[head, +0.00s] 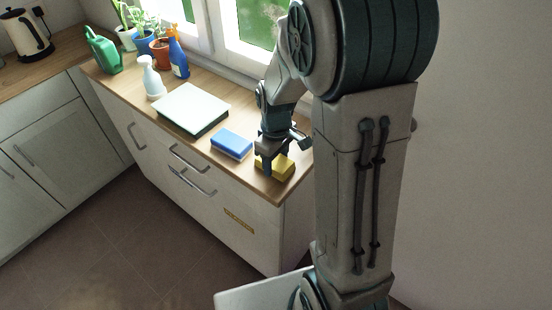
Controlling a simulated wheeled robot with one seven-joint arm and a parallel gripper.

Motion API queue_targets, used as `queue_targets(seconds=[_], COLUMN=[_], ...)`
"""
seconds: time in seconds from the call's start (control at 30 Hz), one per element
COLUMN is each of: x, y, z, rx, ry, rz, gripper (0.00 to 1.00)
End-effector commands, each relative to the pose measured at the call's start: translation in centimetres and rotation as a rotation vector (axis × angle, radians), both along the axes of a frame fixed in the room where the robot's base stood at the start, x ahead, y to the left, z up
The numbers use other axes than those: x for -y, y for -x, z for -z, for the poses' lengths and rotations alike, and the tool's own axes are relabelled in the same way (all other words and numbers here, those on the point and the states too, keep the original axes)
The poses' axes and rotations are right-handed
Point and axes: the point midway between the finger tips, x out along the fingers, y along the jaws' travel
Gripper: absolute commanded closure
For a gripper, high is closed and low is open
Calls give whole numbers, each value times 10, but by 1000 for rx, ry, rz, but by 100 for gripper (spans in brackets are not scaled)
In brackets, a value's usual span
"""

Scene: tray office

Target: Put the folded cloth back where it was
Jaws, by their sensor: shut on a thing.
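A yellow folded cloth (283,171), a small flat block in this view, is at the right end of the wooden counter (207,152). It is small here, so its folds do not show clearly. My gripper (268,167) points down over it and is shut on it. The fingers hide part of its left side. The cloth is at or just above the counter top; I cannot tell whether it touches.
A white flat box (192,108) lies left of the blue block. Behind it stand a white spray bottle (153,80), a blue spray bottle (178,55), potted plants (160,50) and a green watering can (103,52). The window is behind. The counter's front right corner is close to the cloth.

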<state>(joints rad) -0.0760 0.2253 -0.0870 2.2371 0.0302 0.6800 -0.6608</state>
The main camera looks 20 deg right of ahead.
Motion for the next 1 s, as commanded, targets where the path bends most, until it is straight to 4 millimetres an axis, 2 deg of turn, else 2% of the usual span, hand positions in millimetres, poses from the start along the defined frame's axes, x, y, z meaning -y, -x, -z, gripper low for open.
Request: queue_targets(seconds=[0.03, 0.1, 0.37, 0.53, 1.0], x=[0, 0, 0, 0, 0], y=[0, 0, 0, -1, -1], z=[1, 1, 0, -9, -103], rx=[0, 0, 0, 4, 4], ry=[0, 0, 0, 0, 1], rz=[0, 0, 0, 0, 0], gripper=[40, 24, 24, 24, 24])
